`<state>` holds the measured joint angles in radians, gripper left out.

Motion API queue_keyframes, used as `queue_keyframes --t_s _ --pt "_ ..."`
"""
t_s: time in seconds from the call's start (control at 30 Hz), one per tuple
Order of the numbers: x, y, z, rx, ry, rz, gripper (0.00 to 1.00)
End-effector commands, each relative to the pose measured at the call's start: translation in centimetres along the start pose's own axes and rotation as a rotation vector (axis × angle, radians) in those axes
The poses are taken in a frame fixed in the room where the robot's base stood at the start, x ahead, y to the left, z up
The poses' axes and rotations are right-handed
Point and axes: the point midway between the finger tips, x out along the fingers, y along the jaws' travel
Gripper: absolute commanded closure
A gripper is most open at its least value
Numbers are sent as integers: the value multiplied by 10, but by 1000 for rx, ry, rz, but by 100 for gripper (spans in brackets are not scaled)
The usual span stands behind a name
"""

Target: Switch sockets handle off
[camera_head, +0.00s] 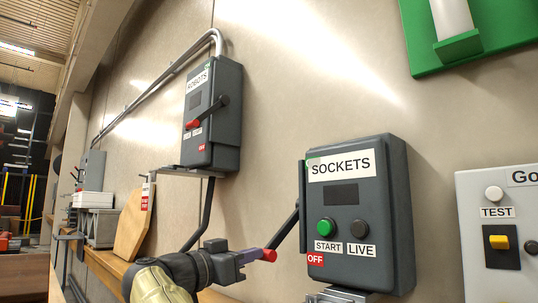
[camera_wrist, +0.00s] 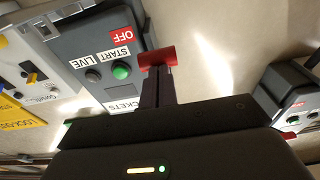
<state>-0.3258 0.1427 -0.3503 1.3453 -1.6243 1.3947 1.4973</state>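The dark grey SOCKETS box (camera_head: 358,220) is on the wall, with a green START button, a LIVE button and a red OFF label at its lower left. Its handle (camera_head: 284,228) is a black lever on the box's left side, slanting down and left to a red grip. In the wrist view the red grip (camera_wrist: 157,57) lies across the ends of my fingers. My gripper (camera_head: 250,258) is at the red grip from the lower left, and its fingers (camera_wrist: 158,78) look close together. They seem to touch the grip; whether they clasp it is unclear.
The ROBOTS box (camera_head: 213,115) with its own red-tipped lever is up and left. A pale control panel (camera_head: 500,240) stands at the right. A wooden board (camera_head: 133,225) and a ledge are at the left. The wall between the boxes is mostly bare.

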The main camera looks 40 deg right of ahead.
Motion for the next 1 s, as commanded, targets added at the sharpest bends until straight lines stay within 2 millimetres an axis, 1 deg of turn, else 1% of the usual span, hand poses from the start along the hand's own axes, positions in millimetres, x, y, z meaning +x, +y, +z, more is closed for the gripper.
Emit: queue_keyframes --t_s 0.03,0.3,0.6,1.0 --pt "3 2 11 2 21 8 100" --pt "11 3 20 2 97 8 100" --pt "15 3 22 2 133 7 100" --pt "16 3 21 3 135 7 100"
